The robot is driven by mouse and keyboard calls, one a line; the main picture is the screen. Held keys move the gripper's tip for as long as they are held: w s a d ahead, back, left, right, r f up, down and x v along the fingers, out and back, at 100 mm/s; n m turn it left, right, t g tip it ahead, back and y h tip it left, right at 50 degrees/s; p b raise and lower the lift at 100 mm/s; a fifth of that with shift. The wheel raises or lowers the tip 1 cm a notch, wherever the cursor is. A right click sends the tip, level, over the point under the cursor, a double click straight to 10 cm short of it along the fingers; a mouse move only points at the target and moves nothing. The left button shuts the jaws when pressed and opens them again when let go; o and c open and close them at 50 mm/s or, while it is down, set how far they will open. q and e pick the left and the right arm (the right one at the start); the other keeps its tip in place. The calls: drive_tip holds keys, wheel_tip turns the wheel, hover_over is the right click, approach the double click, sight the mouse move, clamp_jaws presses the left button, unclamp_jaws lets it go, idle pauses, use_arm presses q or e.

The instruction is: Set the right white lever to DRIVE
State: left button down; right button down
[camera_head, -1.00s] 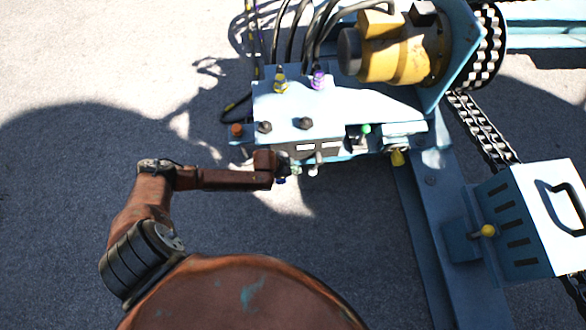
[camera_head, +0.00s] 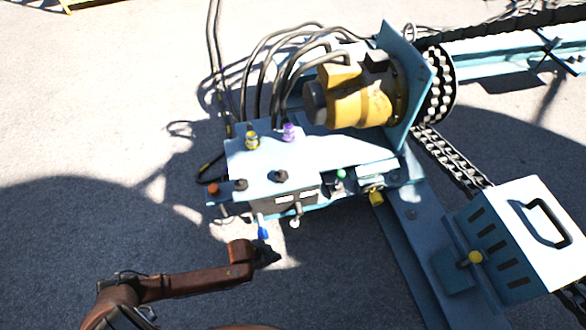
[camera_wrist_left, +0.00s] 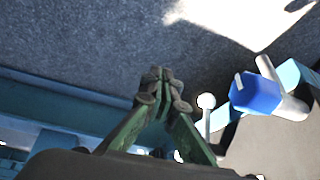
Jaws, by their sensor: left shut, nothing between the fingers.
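A white lever (camera_head: 295,221) with a round tip hangs from the front of the blue control box (camera_head: 270,160), right of a blue-tipped lever (camera_head: 263,231). Any markings by the levers are too small to read. My left gripper (camera_head: 271,255) is just in front of and below the levers, apart from them, shut and empty. In the left wrist view its green fingers (camera_wrist_left: 160,80) are together, with the white ball-tipped lever (camera_wrist_left: 206,102) close beside them and the blue-tipped lever (camera_wrist_left: 255,94) further right. My right gripper is not in view.
A yellow motor (camera_head: 350,95) with black hoses stands behind the box. A chain (camera_head: 450,155) runs toward a blue-white slotted housing (camera_head: 520,235) at right. A yellow knob (camera_head: 376,198) sticks out right of the levers. Concrete ground in front is free.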

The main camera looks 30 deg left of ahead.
use_arm(q)
drive_tip(key=s+d+n+g, duration=0.1)
drive_tip(key=s+d+n, duration=0.15)
drive_tip(key=s, duration=0.95)
drive_tip(key=s+a+r+n+g+y, duration=0.1)
drive_tip(key=s+a+n+g, duration=0.1)
drive_tip(key=s, duration=0.8)
drive_tip(key=s+a+r+n+g+y, duration=0.1)
drive_tip(key=s+a+n, duration=0.1)
drive_tip(key=s, duration=0.9)
drive_tip(key=shift+a+r+g, duration=0.35)
drive_tip(key=shift+a+g, duration=0.05)
drive_tip(key=shift+a, duration=0.35)
drive_tip(key=shift+n, duration=0.25)
